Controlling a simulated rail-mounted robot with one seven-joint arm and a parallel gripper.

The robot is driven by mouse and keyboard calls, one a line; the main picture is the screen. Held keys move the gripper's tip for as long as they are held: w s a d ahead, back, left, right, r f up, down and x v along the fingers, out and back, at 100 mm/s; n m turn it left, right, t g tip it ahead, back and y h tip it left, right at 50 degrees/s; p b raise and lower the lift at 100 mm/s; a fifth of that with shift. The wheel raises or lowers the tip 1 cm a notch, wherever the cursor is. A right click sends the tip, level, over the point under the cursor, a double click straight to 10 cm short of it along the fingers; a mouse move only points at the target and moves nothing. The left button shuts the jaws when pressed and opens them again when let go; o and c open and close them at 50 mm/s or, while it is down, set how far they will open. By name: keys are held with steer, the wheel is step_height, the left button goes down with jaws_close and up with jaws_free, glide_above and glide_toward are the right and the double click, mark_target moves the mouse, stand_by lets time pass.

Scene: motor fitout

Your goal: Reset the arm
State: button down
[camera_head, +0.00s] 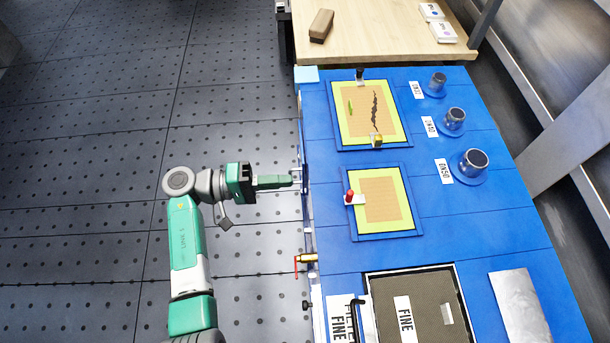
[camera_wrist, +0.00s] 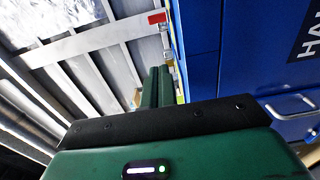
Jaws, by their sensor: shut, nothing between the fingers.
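My gripper (camera_head: 291,180) is at the left edge of the blue workbench (camera_head: 455,230) in the head view, with my green and white arm reaching in from the lower left. Its green fingers point right, toward the bench's side. In the wrist view my gripper (camera_wrist: 158,72) shows its two fingers together, with nothing between them. The blue front of the bench stands to the right of the fingers there. Whether the fingertips touch the bench side cannot be told.
Two yellow-green framed panels (camera_head: 402,97) (camera_head: 410,181) lie on the bench. Several dark round pieces, one of them a large cylinder (camera_head: 474,160), stand on the right. A red-handled valve (camera_head: 305,260) sticks out of the bench's left edge. The floor (camera_head: 90,150) at left is clear.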

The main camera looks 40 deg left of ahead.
steer(key=shift+v, duration=0.8)
